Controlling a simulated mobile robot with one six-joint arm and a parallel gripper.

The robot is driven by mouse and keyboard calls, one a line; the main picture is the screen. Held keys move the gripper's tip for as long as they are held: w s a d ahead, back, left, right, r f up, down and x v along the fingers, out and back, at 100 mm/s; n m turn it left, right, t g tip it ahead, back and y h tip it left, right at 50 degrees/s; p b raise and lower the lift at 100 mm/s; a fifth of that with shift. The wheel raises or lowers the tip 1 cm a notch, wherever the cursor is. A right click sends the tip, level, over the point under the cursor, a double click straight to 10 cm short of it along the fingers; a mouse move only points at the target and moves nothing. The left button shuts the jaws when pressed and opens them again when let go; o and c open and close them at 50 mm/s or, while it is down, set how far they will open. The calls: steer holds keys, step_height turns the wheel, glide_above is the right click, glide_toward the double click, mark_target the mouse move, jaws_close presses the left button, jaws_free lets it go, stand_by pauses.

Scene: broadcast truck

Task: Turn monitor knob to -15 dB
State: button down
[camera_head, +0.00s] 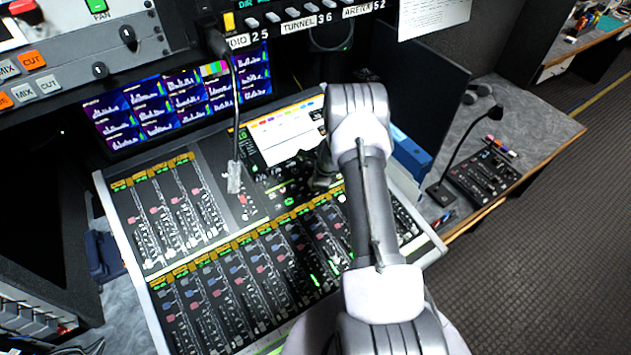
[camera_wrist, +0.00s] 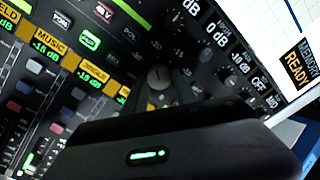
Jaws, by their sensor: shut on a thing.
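In the wrist view a dark round knob (camera_wrist: 158,77) with a pale pointer line sits on the mixing console, among small printed marks. I take it as the monitor knob; its exact dB setting is too blurred to read. My gripper (camera_head: 323,178) is down at the console's upper middle section, below the bright screen. In the wrist view its dark body with a green light fills the bottom, close up against the knob. The gripper is shut on the knob; the fingertips' contact is mostly hidden.
The console (camera_head: 158,262) has rows of faders around the knob. A gooseneck microphone (camera_head: 235,120) hangs left of my arm. A monitor wall (camera_head: 170,105) and overhead panels stand behind. A blue box (camera_head: 411,155) is right of my arm. A side desk (camera_head: 540,125) stands at the right.

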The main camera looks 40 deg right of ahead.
steer(key=m, duration=0.5)
steer(key=shift+a+m+p, duration=0.1)
steer(key=shift+m+p, duration=0.2)
steer(key=shift+p, duration=0.1)
steer(key=m+p, duration=0.1)
steer(key=m, duration=0.3)
steer(key=shift+s+a+m, duration=0.1)
steer(key=shift+m, duration=0.2)
steer(key=c, duration=1)
jaws_free()
steer(key=shift+c, duration=0.2)
steer(key=p+v, duration=0.2)
steer(key=v, duration=1.5)
steer(key=shift+r+p, duration=0.2)
steer(key=shift+p, duration=0.15)
steer(key=shift+s, duration=0.15)
